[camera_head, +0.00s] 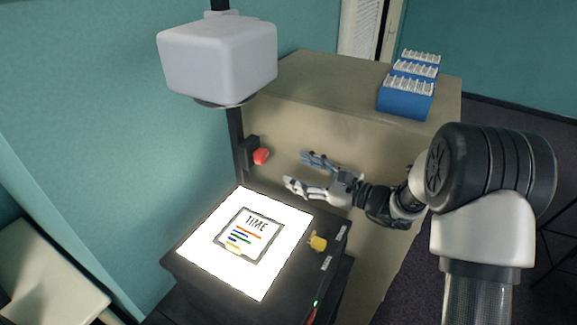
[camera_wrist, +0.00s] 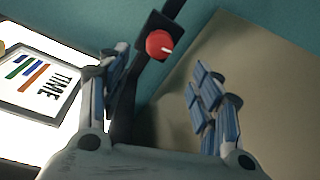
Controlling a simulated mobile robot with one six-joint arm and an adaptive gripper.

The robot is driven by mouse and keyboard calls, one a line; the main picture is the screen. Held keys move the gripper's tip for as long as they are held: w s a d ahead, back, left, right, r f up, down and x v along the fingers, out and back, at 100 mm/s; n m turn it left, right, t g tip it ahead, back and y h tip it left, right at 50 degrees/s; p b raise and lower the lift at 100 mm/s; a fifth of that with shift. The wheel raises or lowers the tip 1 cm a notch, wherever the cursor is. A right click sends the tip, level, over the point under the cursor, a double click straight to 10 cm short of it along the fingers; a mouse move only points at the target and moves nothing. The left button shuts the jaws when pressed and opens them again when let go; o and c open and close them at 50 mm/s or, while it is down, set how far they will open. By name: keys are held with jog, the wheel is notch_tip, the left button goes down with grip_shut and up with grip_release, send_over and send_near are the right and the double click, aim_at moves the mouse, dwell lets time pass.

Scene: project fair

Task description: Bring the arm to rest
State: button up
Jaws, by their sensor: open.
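My gripper (camera_head: 306,174) is at the end of my arm, which reaches in from the right in the head view. Its fingers are spread apart and nothing is between them. It hangs in the air in front of the beige cabinet, beyond the back right of the lit white panel. In the wrist view my gripper (camera_wrist: 160,98) shows two blue-padded fingers wide apart, with a red knob (camera_wrist: 159,44) on a black post seen beyond them. The red knob (camera_head: 261,156) is left of the fingertips in the head view, apart from them.
An overhead projector has a glowing stage (camera_head: 205,262) with a framed "TIME" sheet (camera_head: 247,246) on it. Its white head (camera_head: 217,60) hangs above on a post. A yellow knob (camera_head: 317,242) sits at the stage's right edge. Blue racks (camera_head: 404,103) stand on the beige cabinet (camera_head: 330,82).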

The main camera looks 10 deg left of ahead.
jog(key=shift+s+d, duration=0.15)
jog(key=shift+d, duration=0.05)
dwell(0.3)
jog(key=s+d+r+n+g+h+b, duration=0.1)
jog(key=s+r+n+g+h, duration=0.15)
jog(key=s+n, duration=0.6)
jog(key=s+d+r+n+g+h+b, duration=0.1)
jog(key=s+r+n+g+h+b, duration=0.2)
jog(key=s, duration=1.1)
jog(key=s+d+f+n+t+h, duration=0.1)
jog(key=s+d+n+h, duration=0.3)
jog(key=d, duration=0.5)
jog(key=s+d+f+n+t+h, duration=0.2)
jog(key=s+d+f+n+h, duration=0.1)
jog(key=s+d+h, duration=0.3)
jog(key=s+d+b, duration=0.1)
jog(key=s+d, duration=0.1)
jog(key=d, duration=0.1)
jog(key=shift+s+d+n, duration=0.15)
jog(key=shift+n, duration=0.2)
